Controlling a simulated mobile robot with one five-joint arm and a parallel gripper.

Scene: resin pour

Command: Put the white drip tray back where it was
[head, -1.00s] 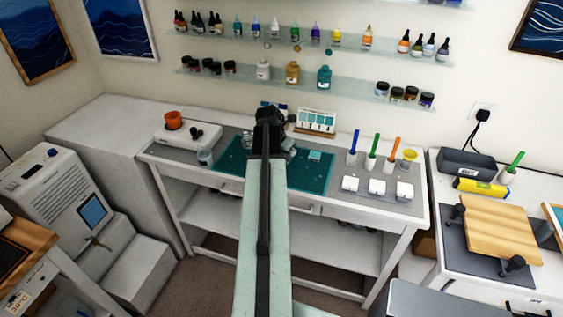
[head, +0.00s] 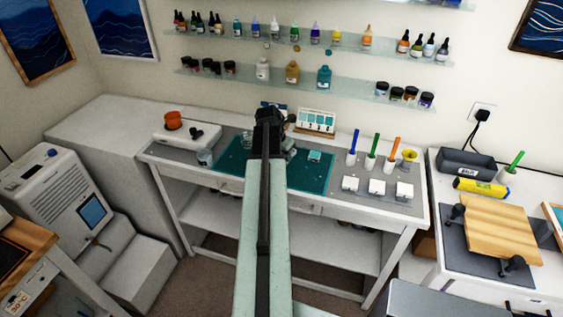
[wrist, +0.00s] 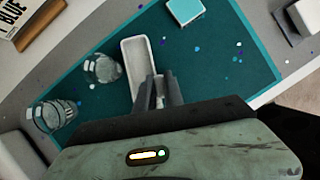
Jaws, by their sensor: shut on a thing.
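The white drip tray (wrist: 136,60) is a long, shallow tray with rounded corners, over the teal mat (wrist: 225,60) in the wrist view. My gripper (wrist: 158,88) is shut on the tray's near end. Whether the tray touches the mat or hangs just above it I cannot tell. In the head view my arm reaches over the teal mat (head: 230,170) on the workbench and hides the tray and the fingertips.
Two clear cups, one close beside the tray (wrist: 102,68) and one farther left (wrist: 52,115), stand in the wrist view. A teal square (wrist: 185,10) lies on the mat. White blocks (head: 350,184) and coloured-handled tools (head: 372,150) stand to the right.

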